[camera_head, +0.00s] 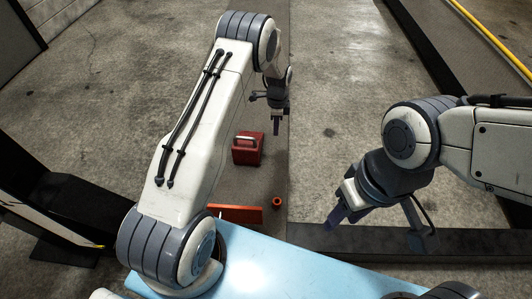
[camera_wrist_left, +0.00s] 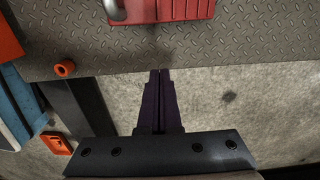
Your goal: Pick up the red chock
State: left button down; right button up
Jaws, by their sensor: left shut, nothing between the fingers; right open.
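I cannot tell for sure which red thing is the chock. A small orange-red block with a slot (camera_wrist_left: 57,143) lies on the concrete at the lower left of the left wrist view; I cannot make it out in the head view. A long orange-red piece (camera_head: 236,213) lies near the blue surface. My left gripper (camera_head: 277,128) is shut and empty above the floor; its fingers also show in the left wrist view (camera_wrist_left: 159,75), away from the block. My right gripper (camera_head: 378,230) is open and empty over the dark beam.
A red box with a pale handle (camera_head: 247,152) stands on the metal plate (camera_wrist_left: 220,45). A small orange ring-like piece (camera_head: 277,202) lies nearby. A blue surface (camera_head: 270,265) and a dark beam (camera_head: 310,236) are in front. Concrete (camera_head: 340,100) is clear beyond.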

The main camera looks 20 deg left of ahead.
pick_arm(q)
notch_tip(320, 180, down, 11)
jog(key=b, duration=0.5)
jog(key=shift+a+r+b, duration=0.1)
jog(key=shift+b, duration=0.25)
jog(key=a, duration=0.1)
jog(key=a+b, duration=0.1)
jog(key=shift+s+a, duration=0.3)
jog(key=shift+s+a+b, duration=0.1)
jog(key=shift+a+b, duration=0.3)
jog(key=shift+b, duration=0.05)
jog(key=shift+s+a+r, duration=0.1)
jog(key=shift+a+r, duration=0.1)
jog(key=shift+a, duration=0.05)
